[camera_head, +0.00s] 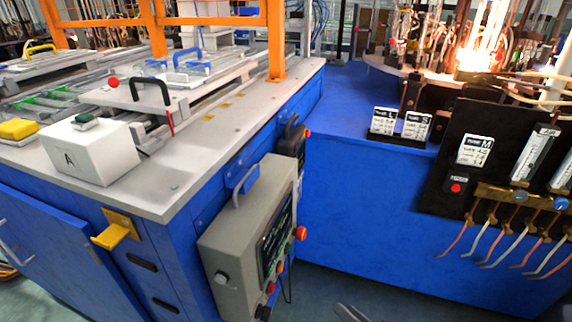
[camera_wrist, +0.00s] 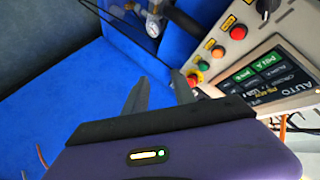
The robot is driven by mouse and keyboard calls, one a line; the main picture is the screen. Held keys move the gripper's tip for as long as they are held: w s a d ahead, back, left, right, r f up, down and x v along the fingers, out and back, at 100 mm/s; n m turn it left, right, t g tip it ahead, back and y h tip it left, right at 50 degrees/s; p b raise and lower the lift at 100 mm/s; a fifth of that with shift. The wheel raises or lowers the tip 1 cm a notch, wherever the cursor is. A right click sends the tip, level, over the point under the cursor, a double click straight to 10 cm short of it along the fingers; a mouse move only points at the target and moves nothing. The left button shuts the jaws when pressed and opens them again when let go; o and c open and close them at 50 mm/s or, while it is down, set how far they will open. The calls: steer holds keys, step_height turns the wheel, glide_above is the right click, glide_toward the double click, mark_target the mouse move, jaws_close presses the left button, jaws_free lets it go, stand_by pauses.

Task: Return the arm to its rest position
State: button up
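My gripper (camera_wrist: 160,76) shows in the wrist view as two dark grey fingers beyond a purple housing with a small lit strip. The fingers stand apart with nothing between them, so it is open and empty. In the wrist view the fingers are in front of a blue panel, with a control box (camera_wrist: 275,75) to their right. The gap between fingers and box cannot be told. In the head view only a grey tip that may belong to my gripper shows at the bottom edge. The rest of my arm is out of view there.
The grey control box (camera_head: 250,245) hangs on the workbench side. The workbench top (camera_head: 225,130) carries a white block (camera_head: 95,152) and fixtures. A blue cabinet (camera_head: 365,215) stands right, with gas tubes, hoses and a bright flame (camera_head: 478,62) above. Some floor shows at the bottom.

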steer(key=s+d+r+m+t+h, duration=0.1)
steer(key=s+d+r+t+h, duration=0.1)
steer(key=s+d+h, duration=0.35)
steer(key=s+d+r+t+h, duration=0.1)
steer(key=s+d+r+h, duration=0.1)
steer(key=s, duration=0.7)
steer(key=s+a+r+n, duration=0.15)
steer(key=s+r, duration=0.35)
steer(key=s, duration=0.5)
steer(key=s+a+r+n, duration=0.1)
steer(key=s+r+n, duration=0.1)
steer(key=s+r, duration=0.55)
step_height(320, 180, up, 14)
steer(key=s+p, duration=0.2)
steer(key=p, duration=1.4)
steer(key=shift+r, duration=0.2)
